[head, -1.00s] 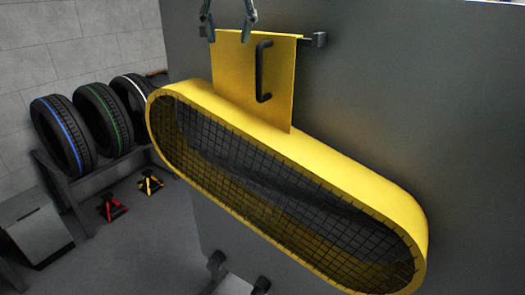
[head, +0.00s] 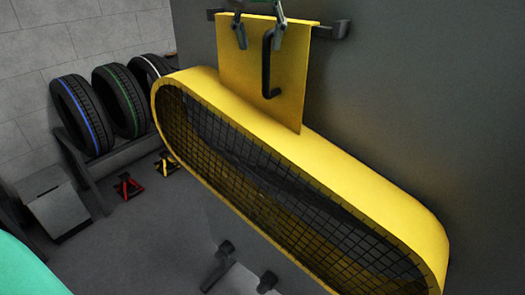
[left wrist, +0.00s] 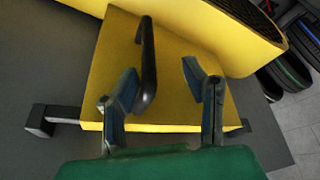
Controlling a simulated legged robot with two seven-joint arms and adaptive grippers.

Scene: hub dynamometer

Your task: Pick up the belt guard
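The belt guard (head: 335,165) is a long yellow oval frame with black mesh. A yellow plate with a black handle (head: 267,68) rises from its top edge and hangs at a dark bracket on the grey panel. My left gripper (head: 259,44) is at the upper part of the plate, its fingers apart, close to the handle. In the left wrist view the gripper (left wrist: 160,82) is open over the yellow plate (left wrist: 170,95). The handle (left wrist: 147,60) passes by the left finger, and I cannot tell whether they touch. My right gripper is not in view.
A dark bracket (head: 333,30) sticks out at the plate's top right. Several tires (head: 84,112) stand on a rack at the left. A red stand (head: 128,187) and a yellow stand (head: 168,162) are on the floor, near a grey box (head: 57,208).

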